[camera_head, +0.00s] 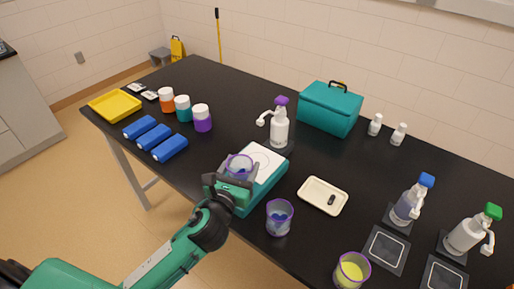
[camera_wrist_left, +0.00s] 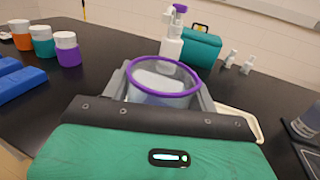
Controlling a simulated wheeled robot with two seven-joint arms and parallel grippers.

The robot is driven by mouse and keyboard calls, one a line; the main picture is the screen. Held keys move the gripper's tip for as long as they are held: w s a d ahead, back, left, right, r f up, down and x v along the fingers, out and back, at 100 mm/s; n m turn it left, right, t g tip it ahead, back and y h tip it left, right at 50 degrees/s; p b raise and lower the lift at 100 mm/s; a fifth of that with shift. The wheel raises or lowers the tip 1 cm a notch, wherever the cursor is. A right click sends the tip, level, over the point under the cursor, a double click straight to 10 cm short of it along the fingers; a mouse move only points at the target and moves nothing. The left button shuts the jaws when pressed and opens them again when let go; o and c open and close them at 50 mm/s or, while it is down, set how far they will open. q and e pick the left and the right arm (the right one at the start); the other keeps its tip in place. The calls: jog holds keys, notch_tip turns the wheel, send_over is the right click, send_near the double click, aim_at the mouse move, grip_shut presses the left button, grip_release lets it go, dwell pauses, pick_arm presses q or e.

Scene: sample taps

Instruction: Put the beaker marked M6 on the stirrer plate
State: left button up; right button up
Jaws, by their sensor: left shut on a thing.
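My left gripper (camera_head: 232,178) is shut on a clear beaker (camera_head: 239,166) with a purple rim. The held beaker also shows between the fingers in the left wrist view (camera_wrist_left: 164,98); it looks upright. No M6 mark is readable on it. The stirrer plate (camera_head: 266,160), a teal base with a white top, lies behind and under the gripper in the head view. The beaker overlaps its near left part; I cannot tell whether it touches the top. My right gripper is not in view.
A beaker with something blue (camera_head: 279,218) stands just right of the stirrer, and one with yellow contents (camera_head: 352,270) stands nearer. A white wash bottle (camera_head: 279,130) stands behind the stirrer. A cream tray (camera_head: 318,195) lies to the right. Blue blocks (camera_head: 154,136) lie left.

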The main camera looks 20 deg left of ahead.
pick_arm(q)
jog(key=shift+w+d+f+p, duration=0.1)
jog(key=shift+w+f+p, duration=0.4)
jog(key=shift+w, duration=1.7)
jog(key=shift+w+d+f+p, duration=0.2)
jog(key=shift+w+f, duration=0.45)
jog(key=shift+w, duration=1.55)
jog(key=shift+w+f+p, duration=0.45)
jog(key=shift+w+f, duration=0.15)
jog(key=shift+w, duration=1.6)
jog(key=shift+f, duration=0.2)
jog(key=o, duration=1.1)
jog(key=shift+s+r, duration=0.1)
jog(key=shift+r, duration=0.1)
